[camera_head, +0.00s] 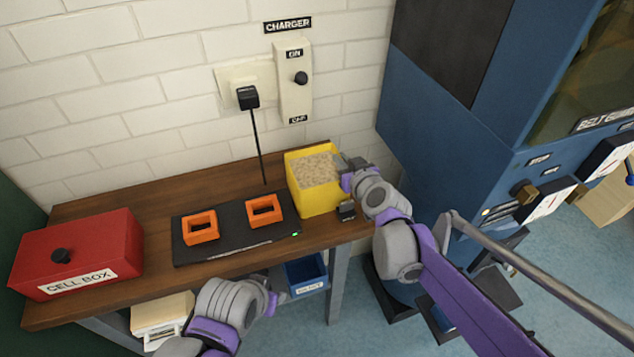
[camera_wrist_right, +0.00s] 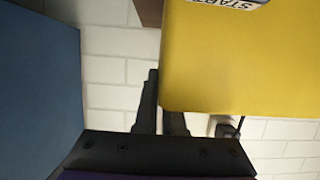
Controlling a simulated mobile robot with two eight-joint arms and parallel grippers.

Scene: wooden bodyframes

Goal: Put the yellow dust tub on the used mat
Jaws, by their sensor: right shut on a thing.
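The yellow dust tub (camera_head: 318,200) is an open square box filled with pale, crumbly dust. It is upright at the right end of the wooden bench; I cannot tell whether its base touches the wood. My right gripper (camera_head: 347,170) is shut on the tub at its right side. In the right wrist view the tub (camera_wrist_right: 240,60) fills the upper right, beside the dark fingers of my right gripper (camera_wrist_right: 160,115). My left gripper (camera_head: 274,294) is low in front of the bench, and its jaw opening is unclear. I cannot make out a mat marked used.
A black charging pad (camera_head: 225,247) with two orange frames lies left of the tub on the bench (camera_head: 130,205). A red cell box (camera_head: 78,255) stands at the far left. A blue bin (camera_head: 306,273) is below the front edge. A blue machine (camera_head: 450,110) stands at right.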

